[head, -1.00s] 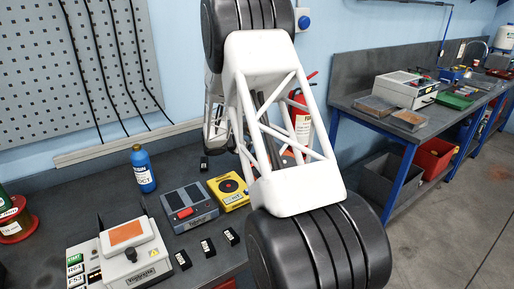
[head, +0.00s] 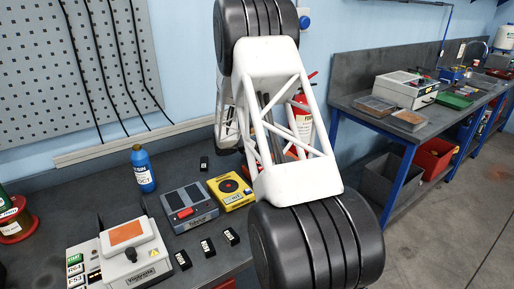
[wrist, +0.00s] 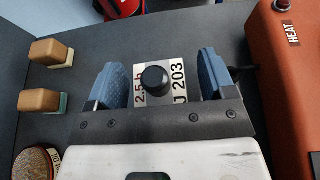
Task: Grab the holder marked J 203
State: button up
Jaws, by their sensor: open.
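The holder marked J 203 (wrist: 180,87) shows in the wrist view as a white-labelled block with a round black knob (wrist: 154,79) on top. Its label reads "2.5 h" on the left and "J 203" on the right. My gripper (wrist: 158,80) is open, with one blue finger on each side of the holder. The fingers look apart from it, and whether either one touches it cannot be told. The lower part of the holder is hidden behind the gripper body. In the head view my arm hides the gripper and this holder.
In the wrist view, two tan-topped blocks (wrist: 48,52) stand left and a red-brown box marked HEAT (wrist: 284,70) stands right. In the head view, a blue bottle (head: 143,170), a grey device with a red button (head: 184,208) and a yellow device (head: 230,191) are on the bench.

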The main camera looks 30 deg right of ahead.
jog(key=c, duration=1.3)
jog(key=shift+r, duration=5.05)
